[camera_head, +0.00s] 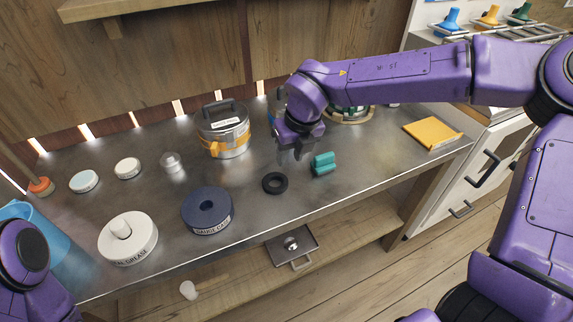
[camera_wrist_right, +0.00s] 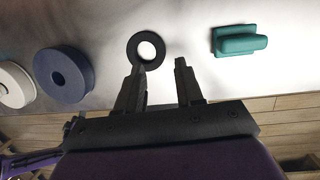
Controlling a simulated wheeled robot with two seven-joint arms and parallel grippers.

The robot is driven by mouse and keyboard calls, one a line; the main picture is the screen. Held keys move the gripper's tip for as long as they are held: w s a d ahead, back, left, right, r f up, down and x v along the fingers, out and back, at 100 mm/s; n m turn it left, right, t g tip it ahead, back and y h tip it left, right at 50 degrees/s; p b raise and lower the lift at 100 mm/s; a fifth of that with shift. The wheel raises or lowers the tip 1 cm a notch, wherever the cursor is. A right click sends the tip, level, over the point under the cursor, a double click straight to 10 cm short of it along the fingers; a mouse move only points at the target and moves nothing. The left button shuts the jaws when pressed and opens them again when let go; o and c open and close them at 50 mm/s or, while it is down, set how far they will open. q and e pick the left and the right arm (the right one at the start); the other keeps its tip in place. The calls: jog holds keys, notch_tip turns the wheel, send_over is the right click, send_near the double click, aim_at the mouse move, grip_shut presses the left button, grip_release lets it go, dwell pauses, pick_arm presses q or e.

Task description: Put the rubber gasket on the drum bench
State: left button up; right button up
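A black ring, which looks like the rubber gasket (camera_head: 275,191), lies flat on the metal-topped bench (camera_head: 310,203), near its front middle. My right gripper (camera_head: 290,160) is above the bench, just behind the ring, with its fingers apart and nothing between them. In the right wrist view the gasket (camera_wrist_right: 131,50) lies beyond the tip of the left finger of my right gripper (camera_wrist_right: 159,66). No label marks which surface is the drum bench. My left arm shows at the lower left, but its gripper is out of view.
A teal block (camera_head: 323,164) lies right of the gasket. A dark blue drum lid (camera_head: 201,222) and a white grease lid (camera_head: 128,247) lie to the left. A clamped metal drum (camera_head: 222,139) stands behind. A yellow tray (camera_head: 431,133) is at right. A blue bin (camera_head: 55,250) is at left.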

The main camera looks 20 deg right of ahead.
jog(key=v, duration=0.5)
